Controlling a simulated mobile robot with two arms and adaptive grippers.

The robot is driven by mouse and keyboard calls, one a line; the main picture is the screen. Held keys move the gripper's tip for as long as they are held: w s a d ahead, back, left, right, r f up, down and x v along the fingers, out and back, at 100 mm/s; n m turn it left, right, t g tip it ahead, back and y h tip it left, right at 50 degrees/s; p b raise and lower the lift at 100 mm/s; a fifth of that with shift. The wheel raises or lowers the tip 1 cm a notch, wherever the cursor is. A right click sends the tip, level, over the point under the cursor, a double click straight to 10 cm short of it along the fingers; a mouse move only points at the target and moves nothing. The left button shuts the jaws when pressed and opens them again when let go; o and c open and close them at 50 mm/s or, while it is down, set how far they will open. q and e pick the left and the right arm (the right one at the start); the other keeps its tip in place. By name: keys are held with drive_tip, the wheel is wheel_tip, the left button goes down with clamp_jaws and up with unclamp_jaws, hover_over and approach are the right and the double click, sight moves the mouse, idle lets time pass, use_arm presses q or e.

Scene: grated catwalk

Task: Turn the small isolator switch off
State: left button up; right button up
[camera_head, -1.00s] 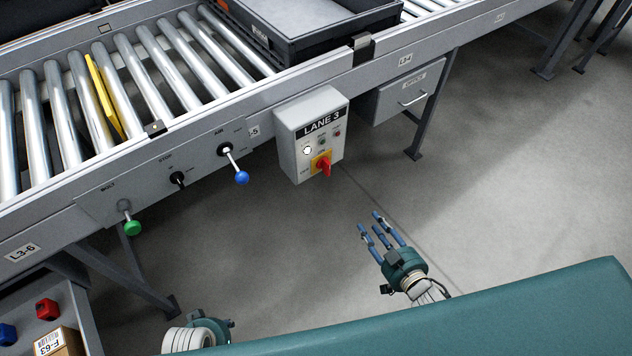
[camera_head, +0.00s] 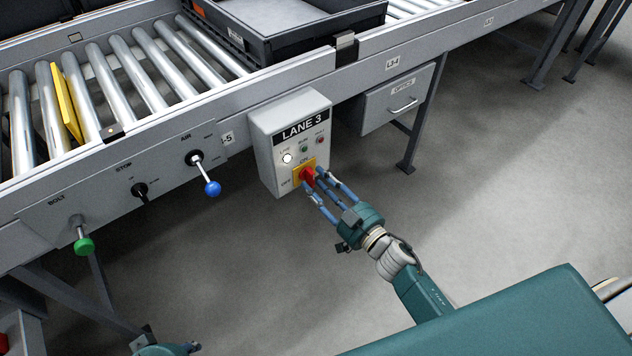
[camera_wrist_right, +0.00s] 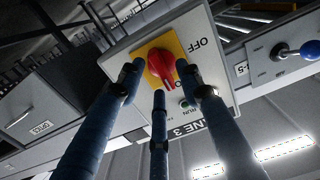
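The isolator switch is a red knob (camera_head: 307,174) on a yellow plate, low on the grey LANE 3 box (camera_head: 264,140). OFF is marked at the plate's left and ON above it in the head view. In the right wrist view the red knob (camera_wrist_right: 162,65) appears upright, its exact setting unclear. My right gripper (camera_head: 322,188) is at the box's front, its blue fingers spread around the knob. The right wrist view shows these fingers (camera_wrist_right: 162,88) apart, not clearly touching it. My left gripper (camera_head: 180,349) is mostly cut off at the bottom edge.
Left of the box, a panel holds a blue-tipped AIR lever (camera_head: 212,188), a black STOP knob (camera_head: 140,189) and a green BOLT knob (camera_head: 84,246). A dark tray (camera_head: 330,35) stands on the conveyor above.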

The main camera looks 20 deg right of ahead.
use_arm(q)
drive_tip(key=shift+s+r, duration=0.1)
drive_tip(key=shift+r, duration=0.3)
use_arm(e)
drive_tip(key=shift+w+a, duration=0.25)
drive_tip(key=shift+w, duration=0.45)
clamp_jaws()
